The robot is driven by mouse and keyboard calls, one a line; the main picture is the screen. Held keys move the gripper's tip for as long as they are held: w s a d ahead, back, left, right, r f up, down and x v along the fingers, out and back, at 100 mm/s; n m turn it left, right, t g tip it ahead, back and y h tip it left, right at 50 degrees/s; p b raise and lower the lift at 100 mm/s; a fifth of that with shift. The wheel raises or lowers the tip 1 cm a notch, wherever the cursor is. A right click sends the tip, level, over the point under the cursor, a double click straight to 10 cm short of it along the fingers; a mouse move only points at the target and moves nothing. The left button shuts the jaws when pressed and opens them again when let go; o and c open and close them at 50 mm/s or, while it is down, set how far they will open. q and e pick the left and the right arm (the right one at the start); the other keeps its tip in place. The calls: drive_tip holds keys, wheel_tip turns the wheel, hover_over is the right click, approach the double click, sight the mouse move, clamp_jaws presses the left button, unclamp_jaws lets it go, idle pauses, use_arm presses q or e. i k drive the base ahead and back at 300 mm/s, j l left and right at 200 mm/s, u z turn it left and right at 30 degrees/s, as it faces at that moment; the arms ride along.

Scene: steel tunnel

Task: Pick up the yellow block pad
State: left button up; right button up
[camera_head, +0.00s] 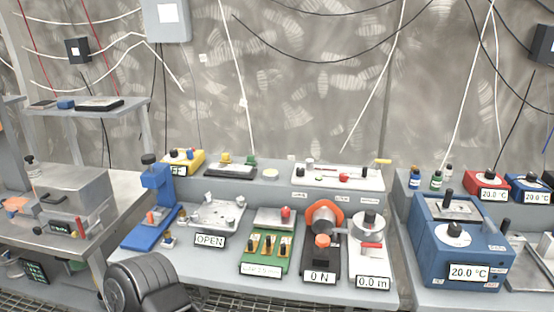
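A yellow block-shaped unit (183,161) with dark knobs and a small label sits at the back left of the middle bench. A small pale-yellow disc (270,174) lies farther right along the same back shelf. A yellow part also shows on a dark tray (230,170) between them. I cannot tell for certain which of these is the yellow block pad. A dark ribbed link of my arm shows at the lower left, apart from all of them. Neither gripper shows in the head view.
A blue stand (157,190) rises in front of the yellow unit. A metal plate fixture (213,214) marked OPEN, a green switch board (266,249) and an orange-wheeled device (323,225) crowd the bench. A blue heater (460,240) stands at right. Cables hang behind.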

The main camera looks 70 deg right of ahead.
sight(225, 158)
drive_tip(key=z, duration=1.9)
drive_tip(key=i+j, duration=0.1)
drive_tip(key=j, duration=0.35)
drive_tip(key=i+j, duration=0.15)
drive_tip(key=j, duration=0.35)
drive_tip(key=i+j, duration=0.1)
drive_tip(key=j, duration=0.35)
drive_tip(key=i+j, duration=0.15)
drive_tip(key=j, duration=0.35)
drive_tip(key=z, duration=1.95)
